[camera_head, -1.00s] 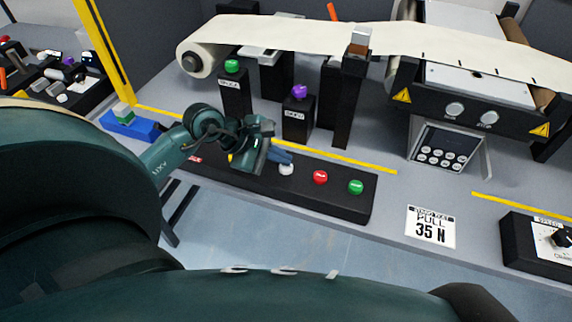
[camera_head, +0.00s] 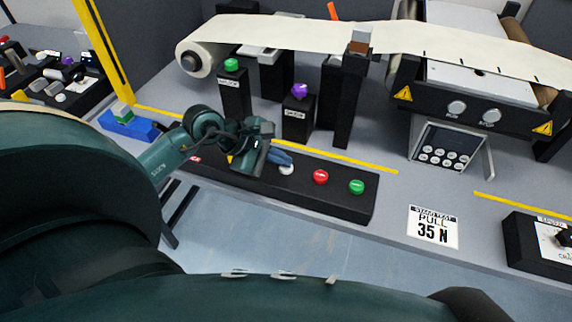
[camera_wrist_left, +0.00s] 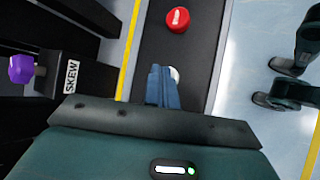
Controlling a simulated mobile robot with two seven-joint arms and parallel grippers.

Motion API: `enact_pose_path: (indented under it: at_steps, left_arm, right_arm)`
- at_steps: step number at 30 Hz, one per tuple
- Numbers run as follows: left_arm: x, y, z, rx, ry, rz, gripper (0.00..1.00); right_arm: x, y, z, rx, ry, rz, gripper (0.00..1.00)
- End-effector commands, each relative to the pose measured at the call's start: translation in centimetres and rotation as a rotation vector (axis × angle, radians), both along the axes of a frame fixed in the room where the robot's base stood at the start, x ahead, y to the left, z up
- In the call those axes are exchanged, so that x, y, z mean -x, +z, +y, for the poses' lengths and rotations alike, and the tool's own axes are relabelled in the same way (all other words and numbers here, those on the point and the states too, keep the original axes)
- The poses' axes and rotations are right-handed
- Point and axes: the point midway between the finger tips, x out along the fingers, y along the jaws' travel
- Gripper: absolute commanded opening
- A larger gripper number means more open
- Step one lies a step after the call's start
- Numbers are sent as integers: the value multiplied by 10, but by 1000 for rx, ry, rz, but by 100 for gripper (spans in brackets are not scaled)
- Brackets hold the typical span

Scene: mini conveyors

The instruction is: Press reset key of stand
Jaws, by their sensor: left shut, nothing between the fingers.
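A long black control stand (camera_head: 325,199) lies along the table's front edge. It carries a white key (camera_head: 287,171), a red key (camera_head: 320,177) and a green key (camera_head: 356,187). My left gripper (camera_head: 285,161) is shut and empty, its blue fingertips right at the white key and covering part of it. In the left wrist view the shut fingers (camera_wrist_left: 162,90) overlap the white key (camera_wrist_left: 174,74), with the red key (camera_wrist_left: 178,19) beyond. I cannot tell whether they touch the key. Any label on the white key is not readable. My right gripper is not in view.
Behind the stand are a post with a purple knob (camera_head: 299,90), a post with a green knob (camera_head: 232,65) and a paper web (camera_head: 280,32). A sign reading "PULL 35 N" (camera_head: 433,227) lies right of the stand. A blue block (camera_head: 128,126) is at left.

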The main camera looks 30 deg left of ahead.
Motion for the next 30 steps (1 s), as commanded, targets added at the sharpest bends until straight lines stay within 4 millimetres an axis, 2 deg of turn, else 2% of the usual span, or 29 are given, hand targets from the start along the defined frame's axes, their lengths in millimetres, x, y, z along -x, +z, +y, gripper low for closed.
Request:
enact_pose_path:
  at_steps: [8,19,30]
  left_arm:
    - [1,-1,0,-1,0,3,0]
    - [0,16,0,-1,0,3,0]
    - [0,18,0,0,0,1,0]
  right_arm:
    - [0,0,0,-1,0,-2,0]
    - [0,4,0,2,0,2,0]
    - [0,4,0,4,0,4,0]
